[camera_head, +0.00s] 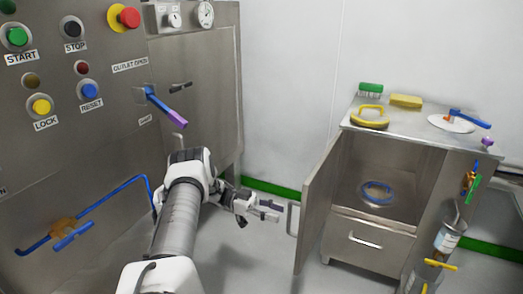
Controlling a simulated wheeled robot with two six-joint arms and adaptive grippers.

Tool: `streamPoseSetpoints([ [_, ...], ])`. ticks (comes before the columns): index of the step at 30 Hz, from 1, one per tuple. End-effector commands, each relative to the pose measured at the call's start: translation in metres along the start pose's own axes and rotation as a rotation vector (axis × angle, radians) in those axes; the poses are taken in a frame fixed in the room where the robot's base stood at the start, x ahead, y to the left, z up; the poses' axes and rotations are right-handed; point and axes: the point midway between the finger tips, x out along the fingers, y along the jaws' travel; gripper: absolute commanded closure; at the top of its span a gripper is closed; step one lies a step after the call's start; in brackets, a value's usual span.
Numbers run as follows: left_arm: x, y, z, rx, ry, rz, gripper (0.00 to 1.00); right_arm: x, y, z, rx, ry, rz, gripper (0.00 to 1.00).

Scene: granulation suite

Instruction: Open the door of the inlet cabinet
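A small steel cabinet (345,228) stands at the right, and its door (318,205) is swung open to the left. No label reading inlet is legible on it. The door's bar handle (290,219) is on its left edge. Inside, a blue ring (377,192) lies on the shelf, above a closed drawer (366,240). My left gripper (272,209) is just left of the handle, pointing right at it. Its fingers look apart, with nothing between them, and the handle seems outside them. My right gripper is out of view.
A steel control panel (100,130) with buttons, a blue-purple lever (165,106) and blue piping fills the left. A yellow-handled item (370,117), a green brush (370,88) and a yellow sponge (405,101) lie on the cabinet top. Floor between panel and cabinet is clear.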

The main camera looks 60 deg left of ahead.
Motion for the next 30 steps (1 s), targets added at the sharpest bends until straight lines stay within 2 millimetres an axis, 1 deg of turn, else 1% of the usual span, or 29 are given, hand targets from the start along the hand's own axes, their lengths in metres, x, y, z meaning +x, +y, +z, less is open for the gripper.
streamPoseSetpoints([
  [1, -0.015, 0.000, 0.002, -0.001, -0.006, -0.002, 0.61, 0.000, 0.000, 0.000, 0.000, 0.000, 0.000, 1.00],
  [4, -0.040, 0.001, 0.003, -0.002, -0.007, -0.001, 0.61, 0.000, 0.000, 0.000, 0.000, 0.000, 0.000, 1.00],
  [6, -0.053, 0.001, 0.002, -0.003, -0.006, 0.000, 0.61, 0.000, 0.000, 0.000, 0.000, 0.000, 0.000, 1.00],
  [9, -0.064, 0.000, 0.001, -0.002, -0.003, -0.001, 0.61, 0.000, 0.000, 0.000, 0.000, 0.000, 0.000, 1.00],
  [13, -0.068, 0.000, 0.000, -0.001, 0.000, 0.001, 0.61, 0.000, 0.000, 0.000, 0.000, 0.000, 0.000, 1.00],
  [30, -0.067, 0.000, 0.000, -0.001, 0.000, 0.000, 0.61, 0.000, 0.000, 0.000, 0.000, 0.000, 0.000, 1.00],
])
